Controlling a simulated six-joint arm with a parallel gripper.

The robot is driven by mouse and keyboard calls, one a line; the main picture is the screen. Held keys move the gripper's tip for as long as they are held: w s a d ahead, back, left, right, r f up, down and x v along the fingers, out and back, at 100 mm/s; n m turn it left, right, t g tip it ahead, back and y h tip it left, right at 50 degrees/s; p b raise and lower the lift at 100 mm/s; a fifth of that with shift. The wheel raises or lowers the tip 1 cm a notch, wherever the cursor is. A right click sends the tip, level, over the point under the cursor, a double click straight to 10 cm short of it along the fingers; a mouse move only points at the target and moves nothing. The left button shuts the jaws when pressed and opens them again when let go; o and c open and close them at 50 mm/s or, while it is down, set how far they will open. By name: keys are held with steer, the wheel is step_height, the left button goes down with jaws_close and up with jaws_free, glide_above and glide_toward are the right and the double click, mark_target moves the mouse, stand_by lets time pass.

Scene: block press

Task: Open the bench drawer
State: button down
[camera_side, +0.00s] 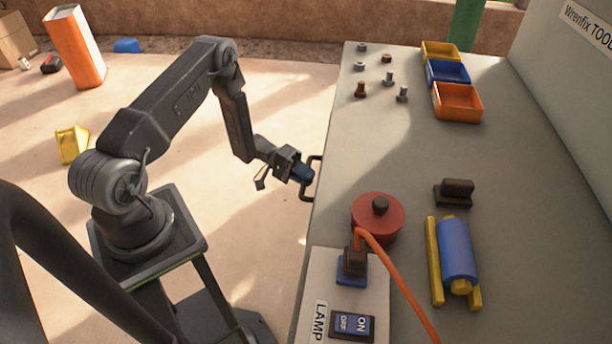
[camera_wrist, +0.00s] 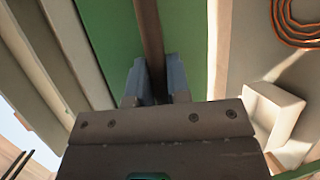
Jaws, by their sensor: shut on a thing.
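The bench drawer's dark handle (camera_side: 317,163) sticks out from the left side of the bench. My gripper (camera_side: 303,173) is at this handle, its blue fingers shut on the bar. In the wrist view the handle (camera_wrist: 149,30) is a dark brown bar running between the two blue-grey fingers (camera_wrist: 160,82). Behind the bar is a green panel (camera_wrist: 108,35), which looks like the drawer front. In the side view the bench top (camera_side: 345,130) hides the drawer front, so I cannot tell how far the drawer is out.
On the bench top are a red round part (camera_side: 366,218) with a knob, a lamp switch panel (camera_side: 318,275) with an orange cable (camera_side: 400,290), a blue roller (camera_side: 457,250), bolts and bins (camera_side: 458,101). Floor left of the handle is open. The wrist view shows an orange coil (camera_wrist: 285,28).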

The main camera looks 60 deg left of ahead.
steer(key=s+a, duration=1.2)
steer(key=shift+s+a, duration=0.2)
steer(key=shift+a, duration=0.05)
stand_by(0.3)
steer(key=c, duration=1.1)
jaws_free()
steer(key=shift+a, duration=0.1)
step_height(320, 180, up, 8)
steer(key=s+a, duration=0.1)
steer(key=a, duration=0.1)
steer(key=shift+a+f, duration=0.15)
steer(key=shift+a, duration=0.1)
